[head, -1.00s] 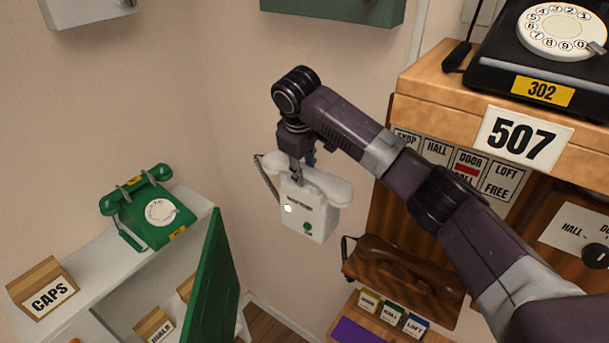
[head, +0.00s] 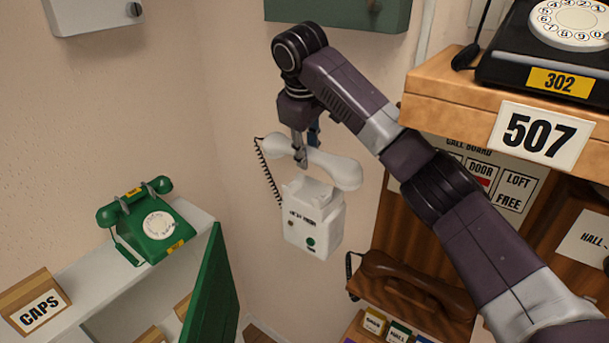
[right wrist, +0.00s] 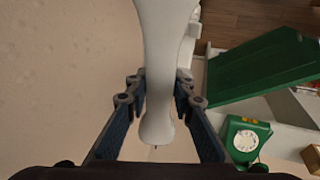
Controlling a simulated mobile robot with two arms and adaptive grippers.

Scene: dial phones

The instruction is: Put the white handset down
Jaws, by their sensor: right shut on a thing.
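The white handset (head: 338,169) is in my right gripper (head: 306,158), which is shut on its middle from above. In the head view the handset is held just above the white wall phone (head: 314,222), with a gap showing over its cradle. A dark coiled cord hangs from the handset's left end. In the right wrist view the handset (right wrist: 163,60) runs between the two fingers of the right gripper (right wrist: 160,90). My left gripper is in neither view.
A green dial phone (head: 157,226) stands on the white shelf at left, near a CAPS box (head: 40,303). An open green door (head: 212,290) stands below. A brown handset (head: 410,283) and the wooden 507 shelf (head: 450,98) are at right.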

